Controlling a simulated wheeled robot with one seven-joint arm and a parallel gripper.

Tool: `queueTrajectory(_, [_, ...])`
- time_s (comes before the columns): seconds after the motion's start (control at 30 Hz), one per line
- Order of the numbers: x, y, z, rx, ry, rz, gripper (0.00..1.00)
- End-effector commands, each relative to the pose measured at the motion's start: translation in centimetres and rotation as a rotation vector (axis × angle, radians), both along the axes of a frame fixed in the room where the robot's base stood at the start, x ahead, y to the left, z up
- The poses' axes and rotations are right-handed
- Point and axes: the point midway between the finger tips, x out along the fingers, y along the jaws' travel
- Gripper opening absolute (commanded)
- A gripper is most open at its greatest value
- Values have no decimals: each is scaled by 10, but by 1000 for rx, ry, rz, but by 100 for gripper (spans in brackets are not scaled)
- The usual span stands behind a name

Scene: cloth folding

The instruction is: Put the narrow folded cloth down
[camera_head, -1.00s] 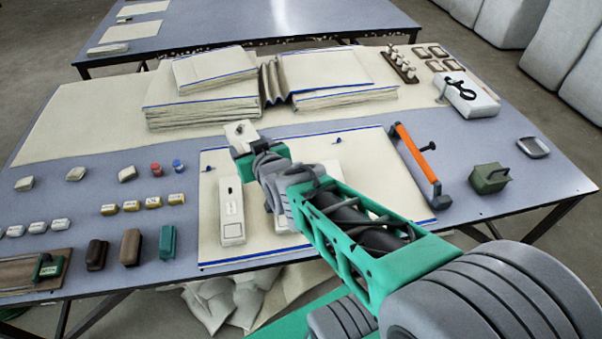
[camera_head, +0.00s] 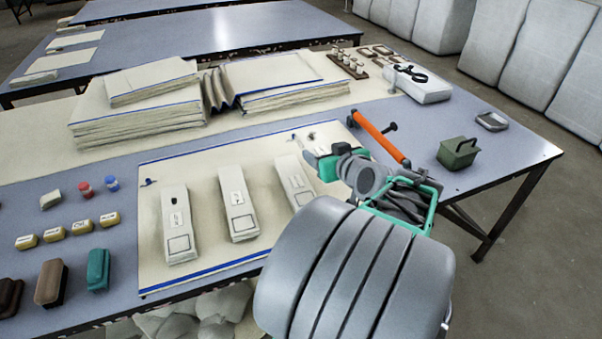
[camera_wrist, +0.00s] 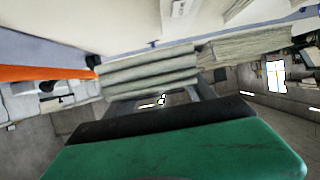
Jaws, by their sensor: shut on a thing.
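The narrow folded cloth (camera_head: 293,181) is pale cream with a label on top. It lies in line with two similar folded cloths, right of them, over the cream mat with blue edges (camera_head: 210,263). My gripper (camera_head: 314,160) is at its far right side, shut on it. In the wrist view the cloth's stacked fold layers (camera_wrist: 150,76) show between the jaws. Whether the cloth touches the mat cannot be told. My arm hides the mat's right front part.
Two labelled folded cloths, the left one (camera_head: 178,222) and the middle one (camera_head: 238,204), lie on the mat. An orange-handled tool (camera_head: 378,137) is close right of my gripper. Stacks of folded cloth (camera_head: 140,105) stand behind. A green box (camera_head: 458,152) is farther right.

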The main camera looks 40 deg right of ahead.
Motion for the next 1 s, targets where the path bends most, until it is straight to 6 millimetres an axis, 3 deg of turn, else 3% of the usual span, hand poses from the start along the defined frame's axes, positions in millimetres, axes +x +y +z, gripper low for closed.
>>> queueTrajectory(0.17, [38,-35,-28,4,2,4,20])
queueTrajectory(0.3, [55,-53,-61,5,3,2,20])
queueTrajectory(0.4, [63,-62,-72,2,0,0,20])
queueTrajectory(0.53, [69,-68,-83,1,0,0,20])
queueTrajectory(0.7, [68,-68,-112,2,1,-1,20])
queueTrajectory(1.0, [68,-68,-114,0,0,-1,20])
